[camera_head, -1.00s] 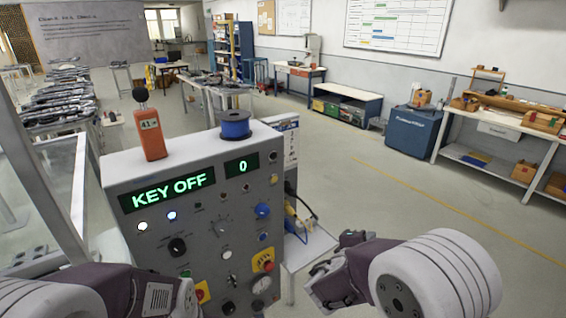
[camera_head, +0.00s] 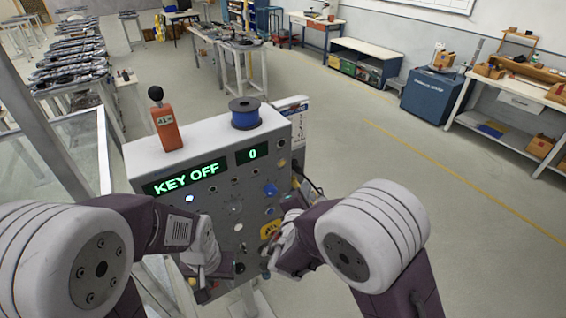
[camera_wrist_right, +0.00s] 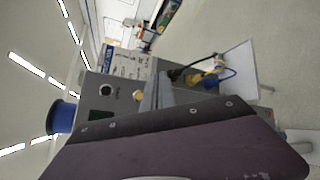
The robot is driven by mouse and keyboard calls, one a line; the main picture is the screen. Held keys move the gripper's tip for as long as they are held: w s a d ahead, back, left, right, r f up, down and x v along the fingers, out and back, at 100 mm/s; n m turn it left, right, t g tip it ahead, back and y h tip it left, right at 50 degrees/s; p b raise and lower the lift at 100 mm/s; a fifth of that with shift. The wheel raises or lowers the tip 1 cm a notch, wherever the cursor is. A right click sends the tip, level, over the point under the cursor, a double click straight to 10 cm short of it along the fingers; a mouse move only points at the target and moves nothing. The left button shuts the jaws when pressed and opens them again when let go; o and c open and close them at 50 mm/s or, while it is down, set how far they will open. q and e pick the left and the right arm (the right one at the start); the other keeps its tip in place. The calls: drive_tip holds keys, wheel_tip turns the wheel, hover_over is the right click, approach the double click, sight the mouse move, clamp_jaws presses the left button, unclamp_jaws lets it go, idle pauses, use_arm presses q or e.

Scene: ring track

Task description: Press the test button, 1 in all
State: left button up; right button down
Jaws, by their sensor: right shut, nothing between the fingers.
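The grey test box (camera_head: 215,190) stands in front of me with green displays reading "KEY OFF" (camera_head: 186,178) and "0" (camera_head: 253,155). Its front carries small buttons, knobs and lamps, including a blue knob (camera_head: 270,189) and a lit lamp (camera_head: 189,198). I cannot read which button is the test button. My left gripper (camera_head: 202,277) is in front of the lower left of the panel; its jaws are unclear. My right gripper (camera_head: 272,262) is shut and empty at the panel's lower right, partly covering a yellow-backed control (camera_head: 270,229). Whether either touches the panel is unclear.
A glass-panelled frame (camera_head: 104,150) stands at the left. The floor to the right is clear.

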sight(282, 163)
drive_tip(key=w+a+p, duration=0.2)
drive_tip(key=w+a, duration=0.3)
drive_tip(key=w, duration=0.1)
drive_tip(key=shift+w, duration=0.4)
drive_tip(key=shift+a, duration=0.15)
idle(1.6)
drive_tip(key=shift+w+a+b, duration=0.2)
drive_tip(key=shift+w+b, duration=0.2)
drive_tip(key=shift+b, duration=0.05)
